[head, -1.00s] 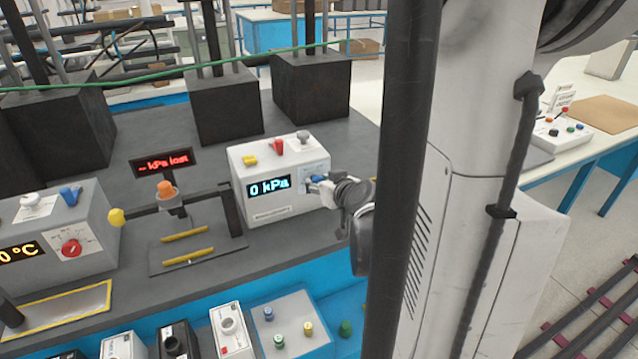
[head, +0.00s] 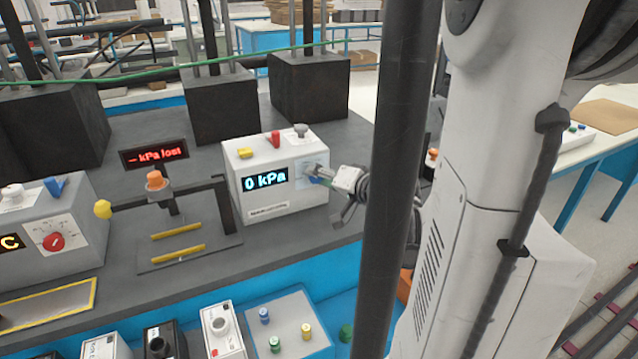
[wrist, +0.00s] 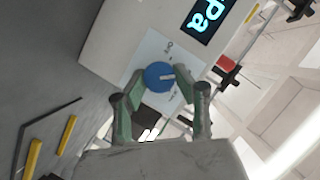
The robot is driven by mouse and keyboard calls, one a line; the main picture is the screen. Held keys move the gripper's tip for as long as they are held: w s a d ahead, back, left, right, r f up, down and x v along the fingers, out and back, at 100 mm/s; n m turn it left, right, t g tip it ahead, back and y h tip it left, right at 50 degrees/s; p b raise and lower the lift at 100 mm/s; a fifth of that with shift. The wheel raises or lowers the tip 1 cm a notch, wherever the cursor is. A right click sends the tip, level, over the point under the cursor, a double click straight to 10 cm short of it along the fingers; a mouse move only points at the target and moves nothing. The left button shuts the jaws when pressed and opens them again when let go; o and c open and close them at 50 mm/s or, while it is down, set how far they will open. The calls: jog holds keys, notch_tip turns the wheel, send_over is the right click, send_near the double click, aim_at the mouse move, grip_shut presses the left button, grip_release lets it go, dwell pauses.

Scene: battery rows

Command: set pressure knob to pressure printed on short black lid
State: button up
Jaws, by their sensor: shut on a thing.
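The pressure knob (wrist: 159,76) is a round blue knob with a pale pointer line. It sits on a light plate on the white pressure box (head: 265,205), whose display (head: 265,180) reads "0 kPa". My gripper (wrist: 156,84) has its green fingers on both sides of the knob, shut on it in the wrist view. In the head view my gripper (head: 328,178) reaches the box's right front from the right. A black battery with a black cap (head: 160,345) stands at the front edge, cut off below; I cannot tell if it is the short black lid, and no print is readable.
A temperature box with a red dial (head: 53,242) is farther left. A white battery (head: 222,335) and a tray of small coloured pegs (head: 292,310) are in front.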

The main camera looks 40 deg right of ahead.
jog(key=shift+f+m+y+b, duration=0.15)
jog(key=shift+m+y+b, duration=0.15)
jog(key=shift+m+b, duration=0.35)
jog(key=shift+t, duration=0.3)
jog(key=o, duration=1.1)
jog(key=shift+o, duration=0.2)
jog(key=s+r, duration=0.2)
jog(key=s, duration=0.9)
jog(key=shift+s+r, duration=0.25)
jog(key=shift+s, duration=0.15)
